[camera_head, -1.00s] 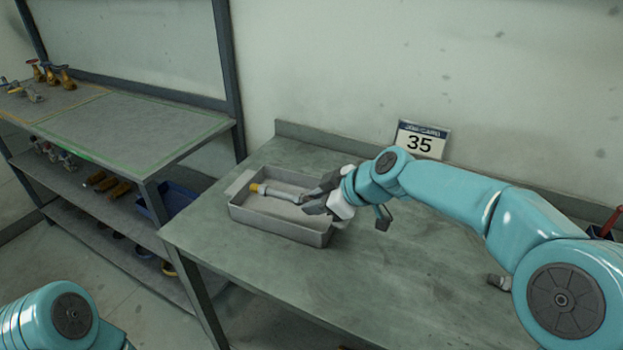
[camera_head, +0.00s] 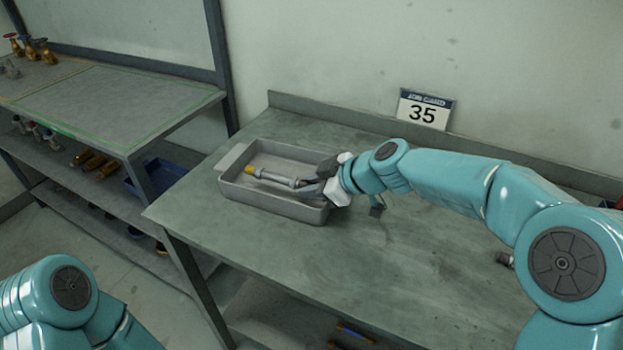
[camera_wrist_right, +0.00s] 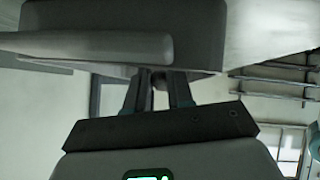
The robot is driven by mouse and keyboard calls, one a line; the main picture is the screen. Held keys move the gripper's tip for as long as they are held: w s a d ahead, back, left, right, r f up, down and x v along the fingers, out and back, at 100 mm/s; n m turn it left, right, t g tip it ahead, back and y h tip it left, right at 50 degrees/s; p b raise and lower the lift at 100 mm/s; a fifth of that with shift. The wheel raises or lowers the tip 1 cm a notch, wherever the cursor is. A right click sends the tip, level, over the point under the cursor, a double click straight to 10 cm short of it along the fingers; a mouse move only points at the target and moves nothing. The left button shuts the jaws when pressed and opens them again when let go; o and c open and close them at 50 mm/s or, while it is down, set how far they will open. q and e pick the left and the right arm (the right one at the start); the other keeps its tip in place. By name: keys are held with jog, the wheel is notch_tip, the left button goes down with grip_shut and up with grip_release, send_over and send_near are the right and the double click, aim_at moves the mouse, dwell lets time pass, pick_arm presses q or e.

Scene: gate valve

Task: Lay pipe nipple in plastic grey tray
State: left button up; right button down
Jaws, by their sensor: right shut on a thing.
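The pipe nipple (camera_head: 274,177) is a thin grey tube with a yellow left end. It lies lengthwise within the outline of the plastic grey tray (camera_head: 262,200); whether it touches the floor I cannot tell. My right gripper (camera_head: 312,187) reaches over the tray's right end and is shut on the nipple's right end, which the fingers partly hide. In the right wrist view, my gripper fingers (camera_wrist_right: 160,92) point up, close together, their tips hidden by large blurred grey shapes. My left gripper is outside the views.
The tray stands on a grey-green workbench (camera_head: 400,255) near its left edge. A "35" sign (camera_head: 423,109) stands at the back. A small dark fitting (camera_head: 504,259) lies at the right. The shelving (camera_head: 105,115) at the left holds valves. Bench space in front of the tray is clear.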

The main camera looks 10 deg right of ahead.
jog(key=shift+s+f, duration=0.1)
jog(key=shift+f, duration=0.2)
jog(key=shift+w+f, duration=0.2)
jog(key=shift+f, duration=0.1)
jog(key=c, duration=1.4)
grip_release()
jog(key=shift+s+r, duration=0.1)
jog(key=o, duration=0.5)
jog(key=b+v, duration=0.1)
jog(key=v, duration=1.5)
jog(key=shift+s, duration=0.2)
